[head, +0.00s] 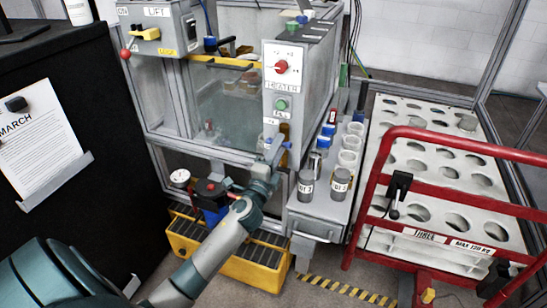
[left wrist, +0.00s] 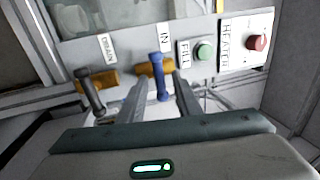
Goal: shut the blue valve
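The blue valve has a blue lever (left wrist: 158,76) on a brass body, beside a label reading IN, in the left wrist view. The lever appears to lie across the brass body. My left gripper (left wrist: 159,82) is open, with one finger on each side of the lever and a visible gap to each. The gripper partly hides the valve there. My right gripper is not in view.
A dark-handled valve (left wrist: 92,92) labelled DRAIN is left of the blue one. A green FILL button (left wrist: 204,50) and red heater knob (left wrist: 257,42) are to the right. Jars (head: 340,183) stand on the bench, and a red-railed rack (head: 440,160) is at the right.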

